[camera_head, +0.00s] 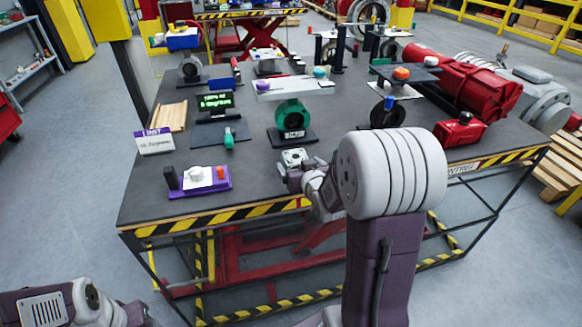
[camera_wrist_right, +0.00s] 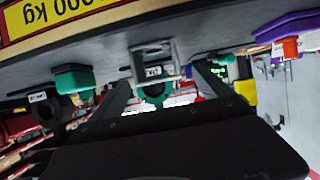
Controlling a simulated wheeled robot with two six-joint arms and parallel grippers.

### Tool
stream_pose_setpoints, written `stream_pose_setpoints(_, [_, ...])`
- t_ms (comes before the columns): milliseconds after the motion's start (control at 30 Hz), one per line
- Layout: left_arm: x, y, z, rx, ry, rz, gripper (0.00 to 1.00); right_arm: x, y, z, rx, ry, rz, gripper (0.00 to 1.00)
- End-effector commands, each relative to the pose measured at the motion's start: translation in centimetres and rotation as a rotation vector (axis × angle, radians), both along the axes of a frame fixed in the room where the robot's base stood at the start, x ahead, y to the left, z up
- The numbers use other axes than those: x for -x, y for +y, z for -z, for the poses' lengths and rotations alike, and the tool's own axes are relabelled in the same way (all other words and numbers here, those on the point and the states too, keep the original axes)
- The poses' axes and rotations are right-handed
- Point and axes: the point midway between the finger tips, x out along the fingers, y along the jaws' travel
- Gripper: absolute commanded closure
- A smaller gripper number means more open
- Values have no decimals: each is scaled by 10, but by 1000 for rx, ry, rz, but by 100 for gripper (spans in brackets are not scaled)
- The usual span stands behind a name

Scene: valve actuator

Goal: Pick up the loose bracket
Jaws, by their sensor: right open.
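The loose bracket, a small grey metal piece (camera_head: 293,157), lies near the front edge of the dark workbench (camera_head: 260,185). In the right wrist view the picture is upside down and the bracket (camera_wrist_right: 153,48) shows as a square grey frame ahead of my fingers. My right gripper (camera_head: 287,174) is just in front of the bracket, in part hidden by its own wrist. Its two dark fingers (camera_wrist_right: 162,82) are apart, one on each side of the bracket's place in the picture. Contact cannot be told. My left arm shows at the lower left; its fingers are not clear.
Behind the bracket stands a green ring-shaped valve body (camera_head: 293,115) on a black base. A purple tray (camera_head: 208,182) with white and orange parts lies to the left, a red part (camera_head: 460,130) to the right. Bare bench top lies between the tray and bracket.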

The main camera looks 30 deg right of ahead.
Motion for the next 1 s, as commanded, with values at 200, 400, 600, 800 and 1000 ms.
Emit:
stream_pose_setpoints(200, [0, 0, 1, 0, 0, 0, 42, -26, -6, 12, -1, 2, -1, 11])
stream_pose_setpoints(400, [0, 0, 1, 0, 0, 0, 42, -40, -10, 17, -1, 3, -1, 11])
stream_pose_setpoints(600, [0, 0, 1, 0, 0, 0, 42, -70, -18, 29, -1, 3, -1, 11])
stream_pose_setpoints(800, [0, 0, 1, 0, 0, 0, 42, -75, -19, 30, -1, 2, -1, 11])
stream_pose_setpoints(1000, [0, 0, 1, 0, 0, 0, 42, -75, -19, 30, 0, 2, 0, 47])
